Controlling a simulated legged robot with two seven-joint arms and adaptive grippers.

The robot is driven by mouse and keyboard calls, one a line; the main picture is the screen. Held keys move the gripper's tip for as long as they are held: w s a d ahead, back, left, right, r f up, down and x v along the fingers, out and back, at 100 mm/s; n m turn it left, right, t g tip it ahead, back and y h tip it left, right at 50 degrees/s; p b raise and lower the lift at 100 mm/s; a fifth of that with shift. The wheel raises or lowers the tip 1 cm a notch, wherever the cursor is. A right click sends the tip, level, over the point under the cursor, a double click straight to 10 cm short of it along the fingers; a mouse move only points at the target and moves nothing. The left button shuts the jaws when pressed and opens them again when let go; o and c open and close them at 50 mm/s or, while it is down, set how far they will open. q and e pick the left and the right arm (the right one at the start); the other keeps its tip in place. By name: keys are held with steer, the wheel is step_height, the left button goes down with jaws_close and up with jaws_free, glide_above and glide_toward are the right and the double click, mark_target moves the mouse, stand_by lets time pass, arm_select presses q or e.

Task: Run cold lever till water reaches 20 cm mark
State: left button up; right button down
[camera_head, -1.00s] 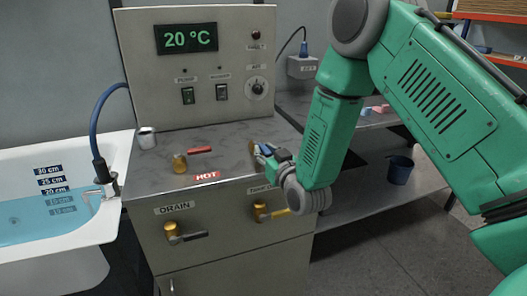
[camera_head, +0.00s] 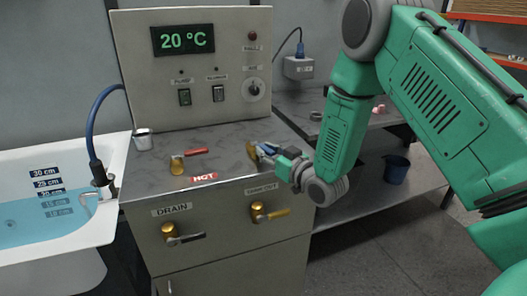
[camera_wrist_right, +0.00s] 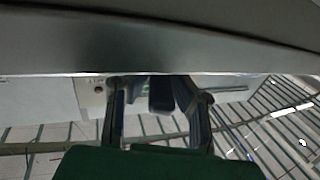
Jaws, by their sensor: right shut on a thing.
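The cold lever (camera_head: 268,148) is blue, on a brass valve at the right of the cabinet top; my right gripper (camera_head: 276,156) covers much of it. My right gripper is shut on it. In the right wrist view the fingers (camera_wrist_right: 160,110) stand either side of a dark bar. The bathtub (camera_head: 95,228) at the left holds blue water (camera_head: 35,228). The water surface is at about the lower edge of the 20 cm mark (camera_head: 50,193). The 15 cm and 10 cm marks are under water; 25 cm and 30 cm are above it. My left gripper is not in view.
The red hot lever (camera_head: 193,152) is to the left on the cabinet top (camera_head: 225,140). A metal cup (camera_head: 142,139) stands at its left corner. Drain (camera_head: 185,238) and another lever (camera_head: 272,214) are on the front. The panel display (camera_head: 183,40) reads 20 °C. A blue bucket (camera_head: 396,170) stands at right.

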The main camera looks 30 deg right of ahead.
steer(key=shift+d+f+n+g+y, duration=0.1)
steer(key=shift+d+n+y, duration=0.1)
steer(key=shift+n+y, duration=0.25)
steer(key=shift+d+n+g+y, duration=0.1)
steer(key=shift+d+n+y, duration=0.15)
steer(key=shift+y, duration=0.35)
steer(key=shift+d+f+n+g+y, duration=0.1)
steer(key=shift+d+n+y, duration=0.15)
steer(key=shift+y, duration=0.3)
steer(key=c, duration=1.4)
jaws_free()
steer(key=shift+w, duration=0.1)
steer(key=shift+c, duration=0.2)
steer(key=shift+w, duration=0.15)
steer(key=shift+d, duration=0.1)
steer(key=v, duration=1.2)
steer(key=shift+d, duration=0.1)
